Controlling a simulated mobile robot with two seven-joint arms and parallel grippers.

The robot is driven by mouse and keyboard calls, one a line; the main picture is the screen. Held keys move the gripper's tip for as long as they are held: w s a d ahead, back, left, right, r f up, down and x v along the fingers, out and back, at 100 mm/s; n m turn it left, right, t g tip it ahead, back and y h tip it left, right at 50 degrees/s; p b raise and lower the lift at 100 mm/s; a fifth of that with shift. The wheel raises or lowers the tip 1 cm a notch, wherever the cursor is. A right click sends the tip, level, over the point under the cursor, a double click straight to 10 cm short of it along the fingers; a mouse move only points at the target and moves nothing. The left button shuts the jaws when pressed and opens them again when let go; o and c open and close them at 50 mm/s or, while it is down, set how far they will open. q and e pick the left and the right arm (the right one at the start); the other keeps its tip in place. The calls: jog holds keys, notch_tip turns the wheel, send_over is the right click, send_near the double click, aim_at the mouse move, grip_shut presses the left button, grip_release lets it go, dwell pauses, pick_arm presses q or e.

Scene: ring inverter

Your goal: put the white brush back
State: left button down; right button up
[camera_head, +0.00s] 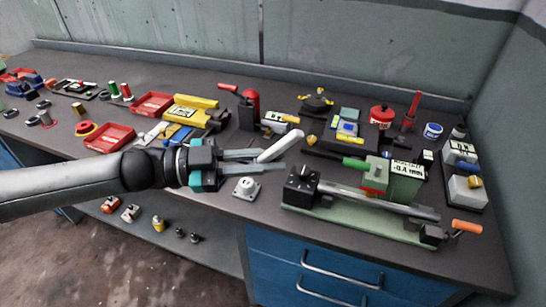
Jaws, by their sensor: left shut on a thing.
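The white brush (284,144) shows as a white rod in the middle of the view, slanting up to the right above the workbench. My left gripper (271,159) comes in from the left and is shut on the lower left end of the white brush. The rest of the brush sticks out past the fingertips. Its bristles cannot be made out. My right gripper is not in view.
A small pale mount (246,188) stands just below the fingers. A green-based fixture with a metal bar (375,205) lies to the right. Red trays (110,138) and a yellow part (190,113) are to the left. Blue drawers (320,270) are below the bench edge.

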pick_arm(q)
jog(key=shift+s+a+m+g, duration=0.1)
jog(key=shift+a+m+g, duration=0.1)
jog(key=shift+m+g, duration=0.35)
jog(key=shift+g, duration=0.25)
jog(key=s+d+f+n+t+y, duration=0.1)
jog(key=s+d+f+n+t, duration=0.1)
jog(key=d+n+t, duration=0.5)
jog(key=w+a+n+t+y, duration=0.1)
jog(key=a+t+y, duration=0.1)
jog(key=w+a+r+n+t+y, duration=0.1)
jog(key=a+n+t+y, duration=0.1)
jog(key=t+y, duration=0.1)
jog(key=w+a+n+t+y, duration=0.1)
jog(key=w+a+t+y, duration=0.1)
jog(key=y, duration=0.1)
jog(key=shift+r+n+t, duration=0.25)
jog(key=shift+r+t, duration=0.05)
jog(key=shift+r, duration=0.1)
jog(key=s+a+f+n+t+y, duration=0.1)
jog(key=a+f+n+t+y, duration=0.1)
jog(key=a+n+y, duration=0.65)
jog(key=s+a+f+m, duration=0.2)
jog(key=s+a, duration=0.2)
jog(key=s, duration=0.3)
jog(key=shift+m, duration=0.35)
